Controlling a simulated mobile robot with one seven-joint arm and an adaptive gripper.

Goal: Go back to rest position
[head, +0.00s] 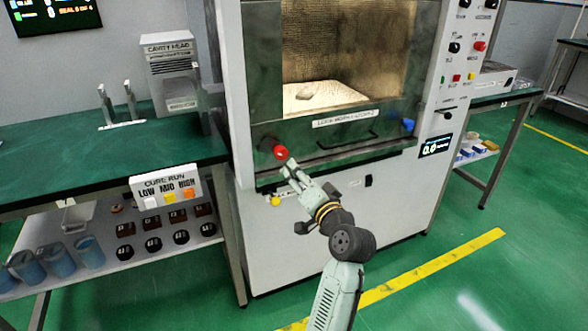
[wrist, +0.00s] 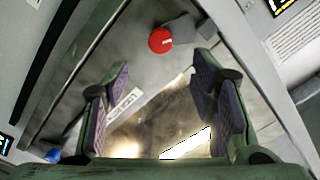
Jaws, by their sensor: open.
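My gripper (head: 289,168) is at the end of my outstretched arm, in front of the lower left of the microwave cabinet (head: 325,215). In the head view it is close to a red knob (head: 280,153) on the cabinet front. In the wrist view my gripper (wrist: 160,98) has its two padded fingers spread wide, with nothing between them. The red knob (wrist: 161,40) shows beyond the fingertips there, apart from both fingers. The cabinet door is down and seems shut, with a labelled strip (head: 343,118) and a dark handle (head: 347,138).
A green workbench (head: 60,165) with a CURE RUN button box (head: 166,190) stands at the left. Its lower shelf holds blue cups (head: 58,259) and dark parts. A blue knob (head: 408,125) is at the cabinet's right. Green floor (head: 490,285) at the right front is clear.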

